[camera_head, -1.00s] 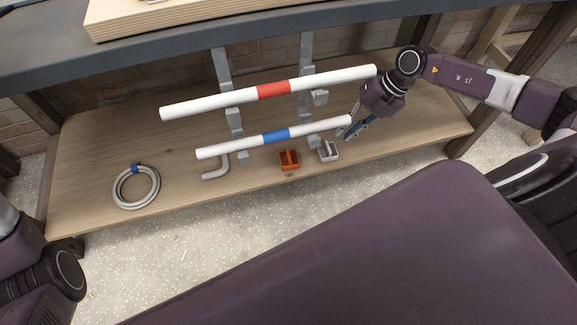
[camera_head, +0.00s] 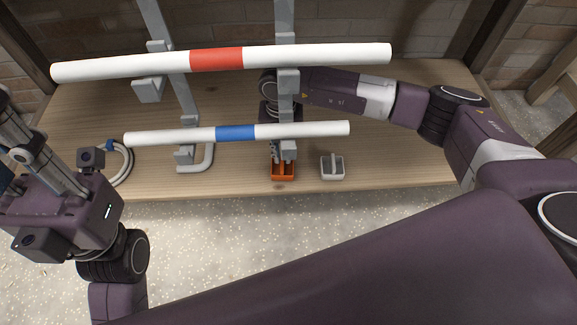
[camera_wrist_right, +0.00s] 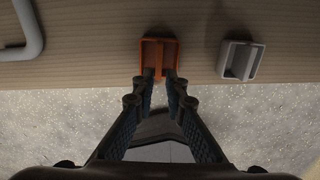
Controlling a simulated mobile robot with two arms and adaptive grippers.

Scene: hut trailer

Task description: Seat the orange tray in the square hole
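The orange tray (camera_head: 283,176) stands near the front edge of the wooden shelf, below the blue-banded pole. It also shows in the right wrist view (camera_wrist_right: 159,43), with an upright divider in its middle. My right gripper (camera_wrist_right: 160,74) points at the tray; its two fingertips are apart, on either side of the divider, and I see no clear contact. In the head view that gripper is mostly hidden behind the pole and bracket. My left gripper (camera_head: 20,145) is at the left edge, away from the tray, its fingertips not clearly seen. I see no square hole.
A grey tray (camera_head: 332,172) stands right of the orange one. A red-banded pole (camera_head: 330,57) and a blue-banded pole (camera_head: 310,130) cross above the shelf on grey brackets. A bent grey pipe (camera_head: 196,167) and a hose coil (camera_head: 126,165) lie left. Shelf right of the grey tray is clear.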

